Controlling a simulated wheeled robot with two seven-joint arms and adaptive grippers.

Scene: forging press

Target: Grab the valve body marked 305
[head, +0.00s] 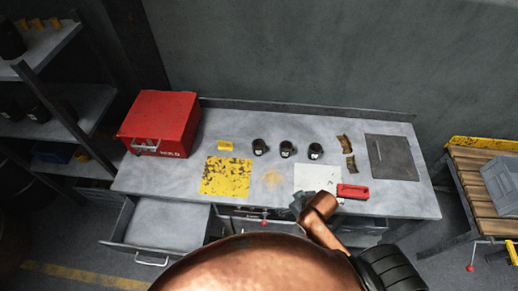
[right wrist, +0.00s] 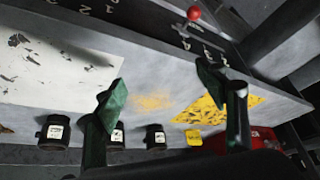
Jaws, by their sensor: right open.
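Three dark valve bodies stand upright in a row on the grey bench (head: 385,203): a left one (head: 259,147), a middle one (head: 287,149) and a right one (head: 315,151). Each has a small white label, too small to read. In the right wrist view, seen from the turned wrist, they show as one at left (right wrist: 54,133), one partly behind a finger (right wrist: 117,137) and one nearer the middle (right wrist: 155,138). My right gripper (head: 301,202) is open and empty at the bench's front edge, apart from them. My left gripper is not in view.
A red box (head: 160,122) stands at the bench's left. A yellow block (head: 225,146), worn yellow mat (head: 226,176), white sheet (head: 312,176), red item (head: 353,191), brown pieces (head: 346,144) and dark plate (head: 388,157) lie around. A drawer (head: 160,225) is pulled out.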

